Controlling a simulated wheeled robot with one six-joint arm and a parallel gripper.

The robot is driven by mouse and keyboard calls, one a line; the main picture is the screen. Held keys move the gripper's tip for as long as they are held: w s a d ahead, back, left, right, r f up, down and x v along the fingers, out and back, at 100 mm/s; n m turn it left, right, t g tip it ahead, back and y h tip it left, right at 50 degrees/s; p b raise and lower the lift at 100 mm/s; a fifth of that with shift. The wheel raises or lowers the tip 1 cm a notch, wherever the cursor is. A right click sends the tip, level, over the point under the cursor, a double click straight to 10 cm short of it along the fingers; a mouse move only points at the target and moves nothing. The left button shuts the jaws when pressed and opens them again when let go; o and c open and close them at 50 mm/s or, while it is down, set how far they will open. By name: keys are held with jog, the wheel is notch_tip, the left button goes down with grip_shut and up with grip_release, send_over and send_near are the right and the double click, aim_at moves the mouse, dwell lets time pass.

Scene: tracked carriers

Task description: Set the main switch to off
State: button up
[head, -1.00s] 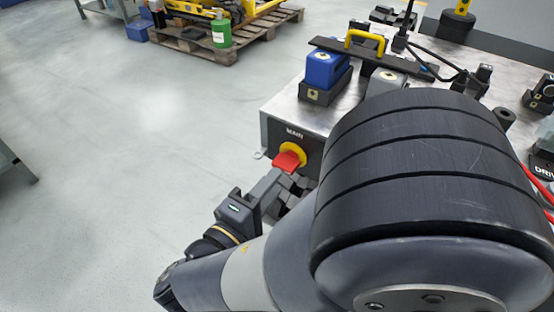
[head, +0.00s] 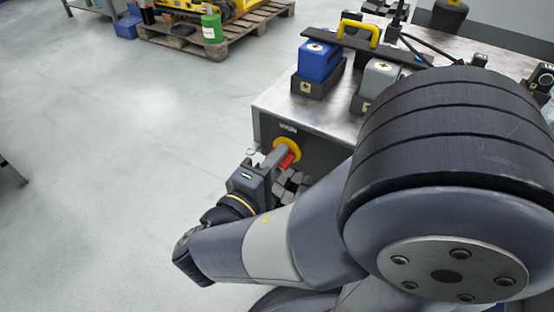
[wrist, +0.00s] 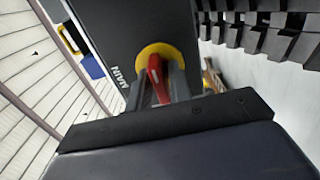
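The main switch is a red handle on a yellow round plate (head: 291,146), on the dark front panel marked MAIN at the corner of the steel table. In the wrist view the red handle (wrist: 156,79) stands in front of the yellow plate (wrist: 160,55), slightly tilted in the picture. My gripper (head: 281,156) is at the switch, and its fingertips reach the handle. In the wrist view the two grey fingers of my gripper (wrist: 161,86) lie on either side of the handle. Whether both fingers press on it cannot be told. Part of the handle is hidden by a finger.
On the steel table (head: 284,103) stand a blue block (head: 320,61) and a grey block (head: 380,80) in dark holders, and a dark bar with a yellow handle (head: 359,31). A pallet (head: 190,38) with a green can (head: 212,28) lies behind.

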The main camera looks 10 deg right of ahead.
grip_shut()
jog(key=shift+p, duration=0.3)
jog(key=n+p, duration=0.2)
jog(key=n, duration=0.1)
jog(key=shift+r+p, duration=0.2)
jog(key=shift+p, duration=0.2)
jog(key=n+p, duration=1)
jog(key=shift+n+p, duration=0.3)
jog(key=shift+n, duration=0.1)
jog(key=shift+f+n+p, duration=0.2)
jog(key=shift+n+p, duration=1.5)
jog(key=shift+n, duration=0.3)
jog(key=shift+o, duration=1.6)
grip_release()
